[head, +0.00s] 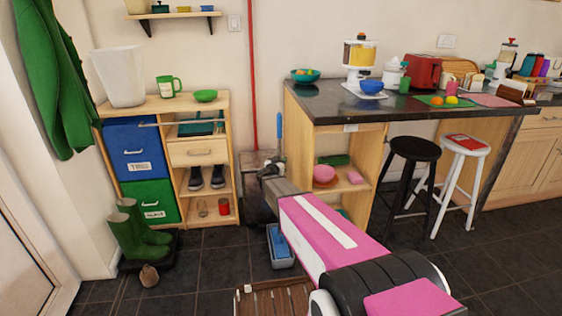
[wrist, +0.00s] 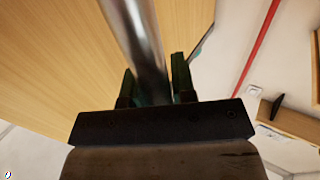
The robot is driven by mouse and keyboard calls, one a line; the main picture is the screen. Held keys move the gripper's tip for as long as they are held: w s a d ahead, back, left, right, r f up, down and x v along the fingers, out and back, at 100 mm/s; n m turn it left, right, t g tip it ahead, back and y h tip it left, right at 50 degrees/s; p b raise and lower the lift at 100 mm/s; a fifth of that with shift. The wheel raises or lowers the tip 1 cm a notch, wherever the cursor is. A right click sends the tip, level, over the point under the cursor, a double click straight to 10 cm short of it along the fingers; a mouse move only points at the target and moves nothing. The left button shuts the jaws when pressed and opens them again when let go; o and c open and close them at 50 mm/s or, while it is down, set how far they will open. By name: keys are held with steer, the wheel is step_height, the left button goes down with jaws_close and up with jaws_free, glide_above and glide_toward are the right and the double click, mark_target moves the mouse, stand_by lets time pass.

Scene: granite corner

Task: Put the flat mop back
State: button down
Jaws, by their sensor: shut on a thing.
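The flat mop stands near the middle of the head view, its blue handle end (head: 279,130) rising above my gripper (head: 270,171). My gripper is shut on the mop's pole. In the wrist view the shiny metal pole (wrist: 138,35) runs down between the two dark green fingers of my gripper (wrist: 154,88). Below my arm in the head view is a blue flat piece (head: 280,241) at a grey-blue tub (head: 283,264); I cannot tell whether it is the mop's head. My gripper and arm hide the lower pole.
A wooden shelf unit (head: 188,105) stands left, green boots (head: 140,237) beside it. A dark bin (head: 259,212) is behind my gripper. The counter (head: 335,113) and stools (head: 414,150) stand right. A slatted wooden piece (head: 272,298) lies in front. Tiled floor (head: 208,262) is clear left of the tub.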

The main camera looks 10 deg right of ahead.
steer(key=c, duration=0.9)
jaws_free()
steer(key=shift+f, duration=0.1)
steer(key=shift+o, duration=0.2)
steer(key=s+a+n+y, duration=0.6)
steer(key=s+a+y, duration=0.4)
steer(key=s+y, duration=0.15)
steer(key=s+d+f+g, duration=0.2)
steer(key=s+g, duration=0.3)
steer(key=s, duration=0.4)
steer(key=s+d+f+g+h, duration=0.1)
steer(key=s+d+g, duration=0.2)
steer(key=s, duration=0.5)
steer(key=s+d+f+n+g, duration=0.1)
steer(key=s+d+f+g, duration=0.1)
steer(key=s+g, duration=0.4)
steer(key=s+d, duration=0.1)
steer(key=s, duration=0.2)
steer(key=shift+s+d+f+g, duration=0.3)
steer(key=shift+s+f, duration=0.05)
